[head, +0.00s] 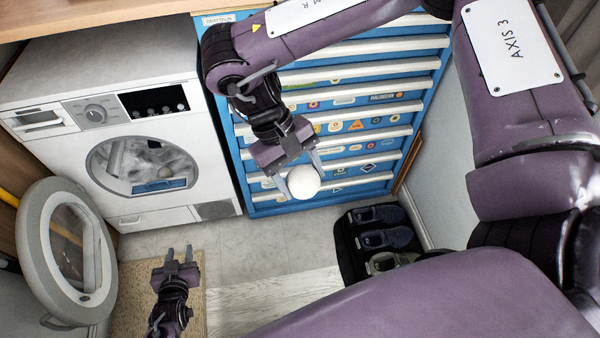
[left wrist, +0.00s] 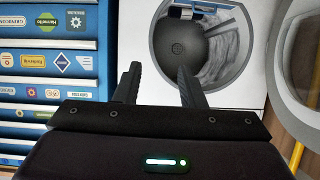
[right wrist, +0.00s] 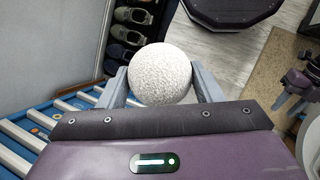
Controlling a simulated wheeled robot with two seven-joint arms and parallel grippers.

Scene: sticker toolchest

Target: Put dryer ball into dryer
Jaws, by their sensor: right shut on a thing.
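The white dryer ball (head: 303,182) is held between the fingers of my right gripper (head: 300,170), in front of the blue toolchest; it also shows in the right wrist view (right wrist: 160,74). The white dryer (head: 120,110) stands at the left, with its round opening (head: 143,165) uncovered. Its round door (head: 66,252) is swung out to the left. My left gripper (head: 177,258) is low over the mat, below and in front of the dryer. It is open and empty, and in the left wrist view (left wrist: 158,85) its fingers point toward the drum.
The blue toolchest (head: 345,130) with several stickered drawers stands right of the dryer. A dark shoe tray (head: 345,250) with several shoes lies on the floor at the right. A beige mat (head: 135,310) lies in front. The floor between mat and shoes is clear.

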